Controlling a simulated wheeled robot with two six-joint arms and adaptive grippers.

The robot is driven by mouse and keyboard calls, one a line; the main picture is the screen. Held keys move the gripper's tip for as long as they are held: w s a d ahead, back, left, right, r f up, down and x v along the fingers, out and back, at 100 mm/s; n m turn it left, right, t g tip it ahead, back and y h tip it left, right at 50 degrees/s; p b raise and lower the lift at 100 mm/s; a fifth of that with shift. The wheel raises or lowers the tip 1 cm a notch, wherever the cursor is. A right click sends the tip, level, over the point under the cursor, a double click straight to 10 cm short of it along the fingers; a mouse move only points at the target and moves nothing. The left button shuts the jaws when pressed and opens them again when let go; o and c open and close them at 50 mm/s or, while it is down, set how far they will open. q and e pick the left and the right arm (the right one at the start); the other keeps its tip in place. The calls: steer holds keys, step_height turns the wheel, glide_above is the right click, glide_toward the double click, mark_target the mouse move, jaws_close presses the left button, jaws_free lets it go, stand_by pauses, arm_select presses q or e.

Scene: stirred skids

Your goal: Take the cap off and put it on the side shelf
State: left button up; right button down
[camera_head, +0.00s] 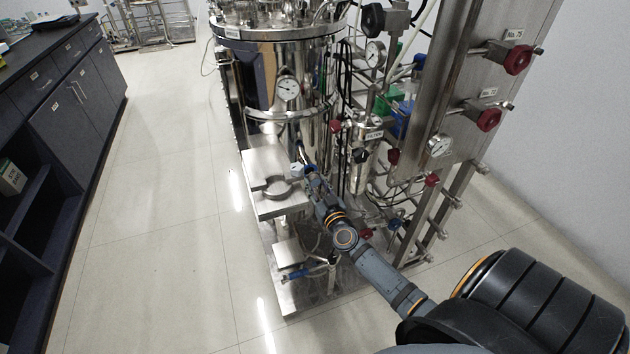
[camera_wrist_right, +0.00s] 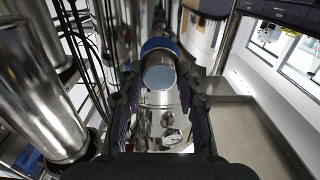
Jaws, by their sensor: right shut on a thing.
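My right gripper (camera_head: 312,174) reaches in from the lower right and points at the steel vessel. In the right wrist view its two dark fingers (camera_wrist_right: 160,100) close around a short round piece with a blue rim (camera_wrist_right: 160,45) and a pale flat end, which looks like the cap (camera_wrist_right: 160,77). In the head view a small white and blue piece (camera_head: 297,169) shows at the fingertips, beside the side shelf (camera_head: 262,160). The shelf is a flat steel plate with a round clamp-like cut-out (camera_head: 284,188). Whether the cap still touches a port cannot be told. My left gripper is out of view.
The steel vessel (camera_head: 268,70) with a gauge stands behind the shelf. Pipes, hoses and red-handled valves (camera_head: 488,119) crowd the right of my gripper, with a steel panel (camera_head: 468,75). A lower plate (camera_head: 290,252) lies beneath. Floor at left is clear.

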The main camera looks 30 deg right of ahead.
mark_target(315, 182)
steer(key=shift+p+v, duration=0.55)
steer(key=shift+v, duration=1.65)
steer(key=shift+s+a+r, duration=0.1)
steer(key=s+a+r+p, duration=0.1)
steer(key=s+a+r, duration=0.1)
steer(key=s+a, duration=0.2)
steer(key=s+a+r+p, duration=0.1)
steer(key=s+a, duration=0.3)
steer(key=s, duration=0.5)
steer(key=shift+s+r, duration=0.25)
steer(key=shift+r, duration=0.2)
